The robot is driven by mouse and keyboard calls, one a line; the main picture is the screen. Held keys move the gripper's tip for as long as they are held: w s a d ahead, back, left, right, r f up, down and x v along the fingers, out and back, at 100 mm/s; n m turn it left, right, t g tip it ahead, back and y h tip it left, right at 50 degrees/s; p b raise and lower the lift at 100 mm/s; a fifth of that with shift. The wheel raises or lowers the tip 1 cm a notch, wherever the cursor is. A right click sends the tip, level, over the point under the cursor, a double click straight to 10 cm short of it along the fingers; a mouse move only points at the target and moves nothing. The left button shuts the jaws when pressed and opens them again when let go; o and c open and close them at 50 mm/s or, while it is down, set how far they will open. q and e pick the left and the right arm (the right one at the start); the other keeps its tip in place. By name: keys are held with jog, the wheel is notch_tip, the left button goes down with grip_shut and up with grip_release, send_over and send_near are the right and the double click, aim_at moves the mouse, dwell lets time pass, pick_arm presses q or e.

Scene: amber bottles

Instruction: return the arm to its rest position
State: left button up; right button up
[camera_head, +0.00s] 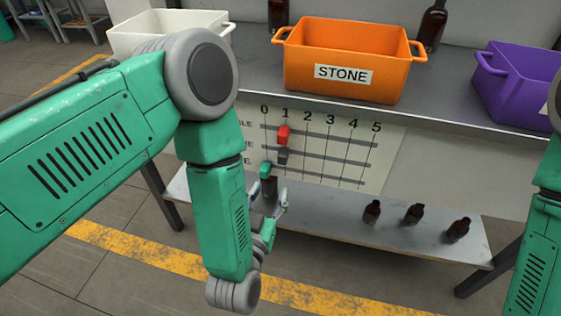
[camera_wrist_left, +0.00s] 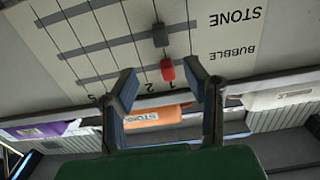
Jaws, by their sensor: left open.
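My left arm (camera_head: 218,205) comes in from the left and bends down in front of the table. Its gripper (camera_head: 279,201) is near the lower shelf's left part, in front of the slider board. In the left wrist view the gripper (camera_wrist_left: 160,72) has its two fingers spread, with nothing between them. The red slider (camera_wrist_left: 167,70) and dark grey slider (camera_wrist_left: 160,35) appear beyond the fingertips. My right arm (camera_head: 535,245) shows only at the right edge; its gripper is out of view.
An orange STONE crate (camera_head: 300,67) stands on the table between a white crate (camera_head: 128,42) and a purple crate (camera_head: 512,93). The board (camera_head: 368,172) carries red, grey and green (camera_head: 265,170) sliders. Several dark bottles (camera_head: 372,211) stand on the lower shelf (camera_head: 335,222), one partly behind my gripper.

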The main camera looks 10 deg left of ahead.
pick_arm(q)
jog(key=s+a+f+m+g+p, duration=0.1)
jog(key=s+a+f+g+p, duration=0.55)
jog(key=s+a+g, duration=0.3)
jog(key=s+a+r+g+p, duration=0.1)
jog(key=s+a+g, duration=0.2)
jog(key=s, duration=0.4)
jog(key=s+a+g+p, duration=0.2)
jog(key=s+g, duration=0.3)
jog(key=s, duration=0.3)
jog(key=shift+s+a+r+n+y, duration=0.15)
jog(key=shift+a+r+n+y, duration=0.2)
jog(key=shift+a, duration=0.5)
